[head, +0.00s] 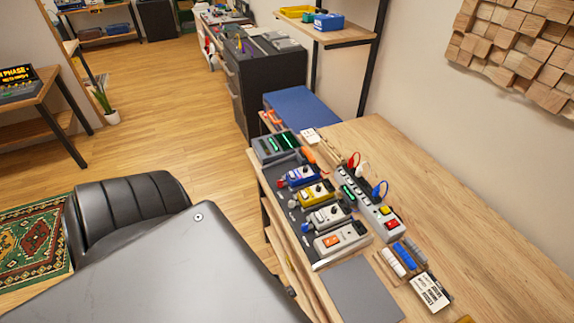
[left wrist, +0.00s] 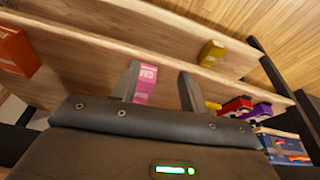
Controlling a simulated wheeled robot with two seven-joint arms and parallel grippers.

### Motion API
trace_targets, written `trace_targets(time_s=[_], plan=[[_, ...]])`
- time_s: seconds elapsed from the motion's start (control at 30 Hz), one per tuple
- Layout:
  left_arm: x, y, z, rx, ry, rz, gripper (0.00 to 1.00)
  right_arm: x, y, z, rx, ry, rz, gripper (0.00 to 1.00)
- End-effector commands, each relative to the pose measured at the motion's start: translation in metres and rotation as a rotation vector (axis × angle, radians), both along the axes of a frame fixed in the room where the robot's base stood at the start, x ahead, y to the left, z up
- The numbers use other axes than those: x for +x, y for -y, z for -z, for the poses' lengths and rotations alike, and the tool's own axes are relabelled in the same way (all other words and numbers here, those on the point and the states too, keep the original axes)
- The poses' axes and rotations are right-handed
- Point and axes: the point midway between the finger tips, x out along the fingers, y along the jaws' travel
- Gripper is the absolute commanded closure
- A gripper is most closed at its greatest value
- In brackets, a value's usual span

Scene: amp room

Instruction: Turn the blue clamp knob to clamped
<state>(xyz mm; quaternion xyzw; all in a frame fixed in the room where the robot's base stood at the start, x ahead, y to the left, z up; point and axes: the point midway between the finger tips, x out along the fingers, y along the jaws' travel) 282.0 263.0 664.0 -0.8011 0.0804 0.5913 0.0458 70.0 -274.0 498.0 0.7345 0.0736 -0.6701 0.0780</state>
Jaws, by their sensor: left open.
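A row of pedals sits on a dark board (head: 291,214) on the wooden workbench (head: 420,190) in the head view. A small blue knob (head: 307,228) shows at the left side of a pale grey pedal (head: 327,214); it looks like the clamp knob, but its setting is too small to tell. My left gripper (left wrist: 160,88) shows in the left wrist view, its two fingers apart and nothing held between them. It faces wooden shelves, and the knob is not in that view. Neither gripper shows in the head view.
A blue pedal (head: 301,175), a yellow pedal (head: 318,193) and a power strip (head: 366,205) crowd the bench. A grey mat (head: 362,291) lies bare in front. A black chair (head: 130,205) stands left. Shelves (left wrist: 100,50) with a pink box (left wrist: 145,85) lie beyond my left fingers.

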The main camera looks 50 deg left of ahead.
Motion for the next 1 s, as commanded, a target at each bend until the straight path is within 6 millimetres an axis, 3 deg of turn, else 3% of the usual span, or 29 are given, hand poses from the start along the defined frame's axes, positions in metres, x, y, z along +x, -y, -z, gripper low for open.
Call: trace_targets(time_s=[0.23,1.0], plan=[[-0.008,0.000,0.018,-0.002,-0.012,-0.003,0.56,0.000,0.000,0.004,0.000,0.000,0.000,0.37],[-0.004,0.000,0.021,-0.006,0.030,0.019,0.56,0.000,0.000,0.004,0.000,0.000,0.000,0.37]])
